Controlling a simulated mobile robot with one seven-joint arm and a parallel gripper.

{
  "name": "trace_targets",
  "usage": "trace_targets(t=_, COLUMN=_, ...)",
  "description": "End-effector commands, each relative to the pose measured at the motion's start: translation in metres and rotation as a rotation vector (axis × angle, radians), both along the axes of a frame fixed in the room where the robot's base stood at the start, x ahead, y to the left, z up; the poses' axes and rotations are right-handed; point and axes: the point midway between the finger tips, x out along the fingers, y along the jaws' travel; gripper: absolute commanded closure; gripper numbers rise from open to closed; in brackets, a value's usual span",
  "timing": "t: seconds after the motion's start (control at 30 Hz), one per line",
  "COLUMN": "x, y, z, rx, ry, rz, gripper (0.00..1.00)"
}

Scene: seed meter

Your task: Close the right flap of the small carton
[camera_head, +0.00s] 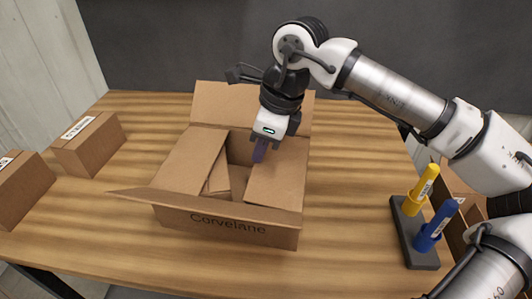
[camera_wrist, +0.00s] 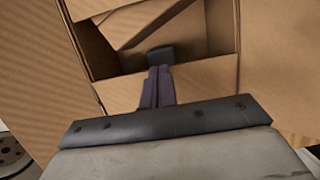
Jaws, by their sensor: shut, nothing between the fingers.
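The small carton (camera_head: 228,228) is brown, printed "Corvelane", and stands on the table. Its right flap (camera_head: 277,172) lies inward over the right side of the opening. Its left flap (camera_head: 188,160) also leans inward, and a gap into the carton shows between them. The back flap (camera_head: 215,103) stands up; the front flap (camera_head: 200,201) sticks outward. My gripper (camera_head: 259,154) is shut and empty, pointing down by the right flap's inner edge near the back. Whether it touches the flap I cannot tell. In the wrist view my fingers (camera_wrist: 158,88) show against the carton's opening.
Two closed brown boxes (camera_head: 90,145) (camera_head: 22,190) stand at the left of the table. A dark holder (camera_head: 419,256) with a yellow marker (camera_head: 422,190) and a blue marker (camera_head: 435,227) stands at the right. The table in front of the carton is clear.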

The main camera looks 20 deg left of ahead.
Motion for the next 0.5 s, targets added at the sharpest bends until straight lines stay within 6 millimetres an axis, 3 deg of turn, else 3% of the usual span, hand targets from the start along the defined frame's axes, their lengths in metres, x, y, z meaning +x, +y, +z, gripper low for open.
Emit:
trace_targets(t=0.03, x=-0.0003, y=0.0018, z=-0.0104, rx=-0.001, ry=-0.001, rz=0.001, gripper=1.00)
trace_targets(t=0.1, x=-0.0006, y=0.0033, z=-0.0130, rx=-0.001, ry=-0.001, rz=0.000, gripper=1.00)
trace_targets(t=0.5, x=-0.0016, y=0.0057, z=-0.0141, rx=0.000, ry=0.002, rz=0.001, gripper=1.00)
